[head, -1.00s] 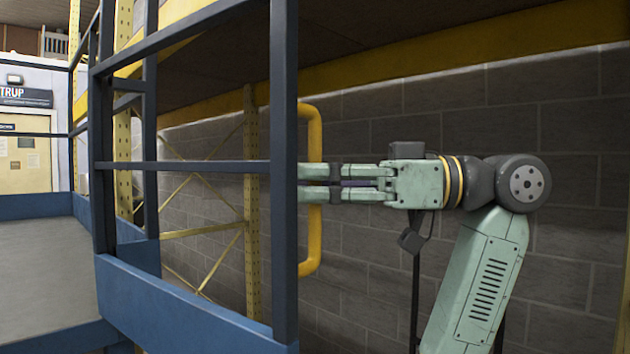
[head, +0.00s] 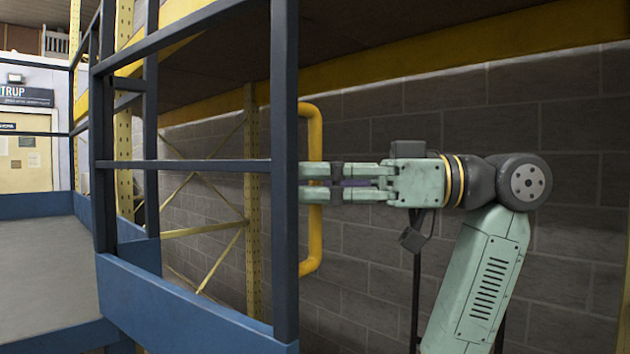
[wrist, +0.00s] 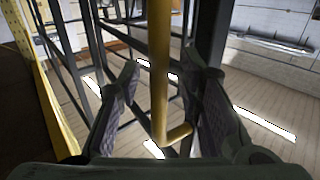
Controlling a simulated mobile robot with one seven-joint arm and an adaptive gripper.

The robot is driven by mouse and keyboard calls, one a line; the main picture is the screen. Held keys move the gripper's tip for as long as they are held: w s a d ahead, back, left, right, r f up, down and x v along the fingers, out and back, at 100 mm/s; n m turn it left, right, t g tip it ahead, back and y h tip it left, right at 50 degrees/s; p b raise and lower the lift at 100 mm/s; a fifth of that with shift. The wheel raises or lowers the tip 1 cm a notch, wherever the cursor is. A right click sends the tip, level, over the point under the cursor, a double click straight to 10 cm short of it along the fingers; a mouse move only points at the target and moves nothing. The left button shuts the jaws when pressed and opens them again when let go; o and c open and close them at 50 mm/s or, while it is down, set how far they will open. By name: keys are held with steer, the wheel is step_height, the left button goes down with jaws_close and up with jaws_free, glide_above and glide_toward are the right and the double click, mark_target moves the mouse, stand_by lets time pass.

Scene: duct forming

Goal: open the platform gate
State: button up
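The platform gate is a dark blue barred frame; its near post (head: 285,120) stands left of my gripper. A yellow D-shaped handle (head: 314,245) is on the right side of this post. My gripper (head: 308,183) reaches in from the right at mid-height, with one finger above the other. In the wrist view the handle (wrist: 160,75) runs between the two fingers (wrist: 165,85), with a visible gap on each side. The gripper is open around the handle and not closed on it. The post's edge may hide the very fingertips in the head view.
A grey platform floor (head: 45,270) with blue edging lies at the left. A yellow beam (head: 450,60) runs overhead, and a grey block wall (head: 390,280) stands behind my arm. A yellow rack upright (head: 252,230) with cross braces shows through the gate bars.

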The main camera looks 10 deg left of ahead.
steer(key=w+d, duration=0.1)
steer(key=d, duration=1.1)
steer(key=shift+w, duration=0.25)
